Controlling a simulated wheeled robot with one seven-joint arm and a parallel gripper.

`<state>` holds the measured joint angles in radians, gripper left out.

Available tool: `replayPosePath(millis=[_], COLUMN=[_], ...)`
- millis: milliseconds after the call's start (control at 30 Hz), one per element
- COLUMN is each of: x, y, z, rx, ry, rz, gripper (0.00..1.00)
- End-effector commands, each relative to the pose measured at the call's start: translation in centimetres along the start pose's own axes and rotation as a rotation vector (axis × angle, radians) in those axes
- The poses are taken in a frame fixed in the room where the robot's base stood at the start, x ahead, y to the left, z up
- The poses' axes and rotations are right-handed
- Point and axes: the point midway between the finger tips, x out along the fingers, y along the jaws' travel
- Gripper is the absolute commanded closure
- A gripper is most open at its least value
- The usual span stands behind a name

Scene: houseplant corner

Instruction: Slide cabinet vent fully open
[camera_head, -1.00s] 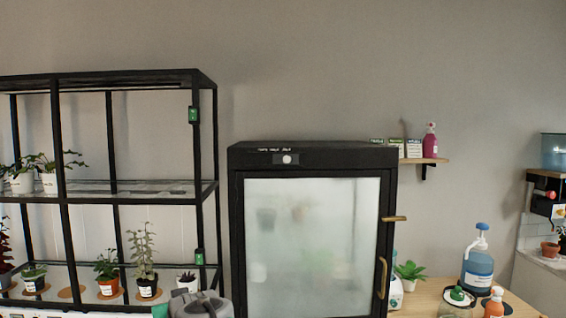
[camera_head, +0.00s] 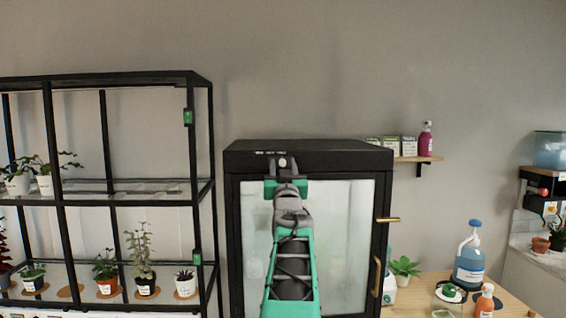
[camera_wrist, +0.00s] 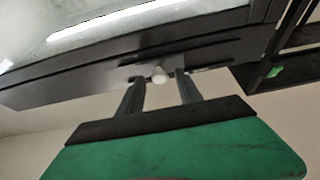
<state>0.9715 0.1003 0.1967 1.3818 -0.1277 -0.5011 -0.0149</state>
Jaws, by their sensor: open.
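The black cabinet (camera_head: 308,160) has a frosted glass door. Its vent slider is on the top front panel, with a round white knob (camera_head: 282,162). The knob also shows in the wrist view (camera_wrist: 159,72). My gripper (camera_head: 284,176) is raised in front of the panel, just below the knob in the head view. In the wrist view my gripper (camera_wrist: 159,80) is open, with one finger on each side of the knob and a gap to both. I cannot tell how deep the fingertips reach around it. The slot of the vent is mostly hidden.
A brass door handle (camera_head: 377,276) and a brass latch (camera_head: 387,220) are on the cabinet's right side. A black plant rack (camera_head: 212,230) stands close on the left. A wall shelf (camera_head: 425,159) and a wooden table (camera_head: 415,292) with bottles are on the right.

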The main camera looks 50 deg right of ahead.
Motion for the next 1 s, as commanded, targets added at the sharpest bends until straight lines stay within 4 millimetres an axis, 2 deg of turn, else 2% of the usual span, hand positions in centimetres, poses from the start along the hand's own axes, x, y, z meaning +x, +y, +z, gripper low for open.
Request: replayPosePath(millis=[200,700,1000], x=[0.00,-0.02,-0.02], y=[-0.02,-0.02,-0.02], z=[0.08,0.08,0.08], rx=[0.000,0.000,0.000], ry=[-0.001,-0.001,-0.001], rz=[0.000,0.000,0.000], gripper=[0.59,1.00,1.00])
